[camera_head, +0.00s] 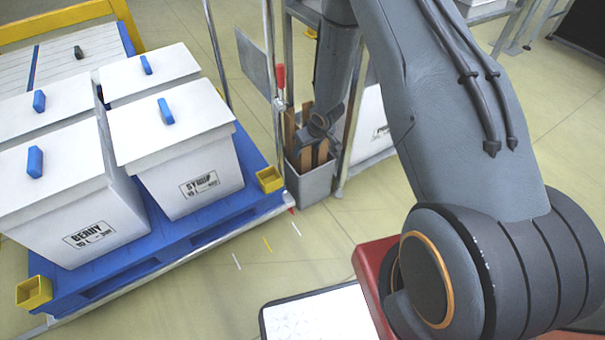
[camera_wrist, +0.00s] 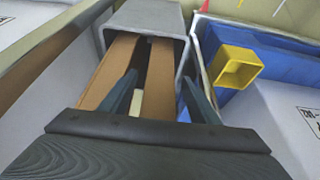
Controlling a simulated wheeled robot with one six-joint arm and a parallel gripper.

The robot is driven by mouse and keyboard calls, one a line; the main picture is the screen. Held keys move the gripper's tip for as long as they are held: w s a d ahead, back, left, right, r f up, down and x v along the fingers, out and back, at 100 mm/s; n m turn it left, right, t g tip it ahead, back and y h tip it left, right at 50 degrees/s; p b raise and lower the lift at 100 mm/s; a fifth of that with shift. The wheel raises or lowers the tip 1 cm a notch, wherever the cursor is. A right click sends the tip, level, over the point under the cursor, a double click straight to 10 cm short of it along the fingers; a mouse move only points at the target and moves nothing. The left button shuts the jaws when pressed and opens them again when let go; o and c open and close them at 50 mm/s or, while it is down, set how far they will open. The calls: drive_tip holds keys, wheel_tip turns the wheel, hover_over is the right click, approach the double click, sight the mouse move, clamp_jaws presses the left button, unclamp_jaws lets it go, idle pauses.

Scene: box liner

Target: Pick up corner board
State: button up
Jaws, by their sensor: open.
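Brown corner boards stand upright in a grey bin (camera_head: 313,183), beside the blue pallet. In the wrist view, one board (camera_wrist: 160,72) lies between the two fingers of my gripper (camera_wrist: 161,80). Another board (camera_wrist: 109,71) is to the left, outside the left finger. My gripper is open, with a finger on each side of the right board; I cannot tell whether either touches it. The bin rim (camera_wrist: 120,30) shows beyond the fingertips. In the head view, my wrist hides part of the boards (camera_head: 290,128), and the fingers are hard to make out.
The blue pallet (camera_head: 175,236) carries several white lidded boxes (camera_head: 178,148) and has yellow corner cups (camera_head: 270,179). A metal post with a red-handled clamp (camera_head: 280,78) stands close to the bin. A metal frame (camera_head: 352,120) stands right of it.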

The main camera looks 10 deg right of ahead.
drive_tip(key=shift+w+f, duration=0.15)
drive_tip(key=shift+f, duration=0.3)
clamp_jaws()
drive_tip(key=shift+r, duration=0.2)
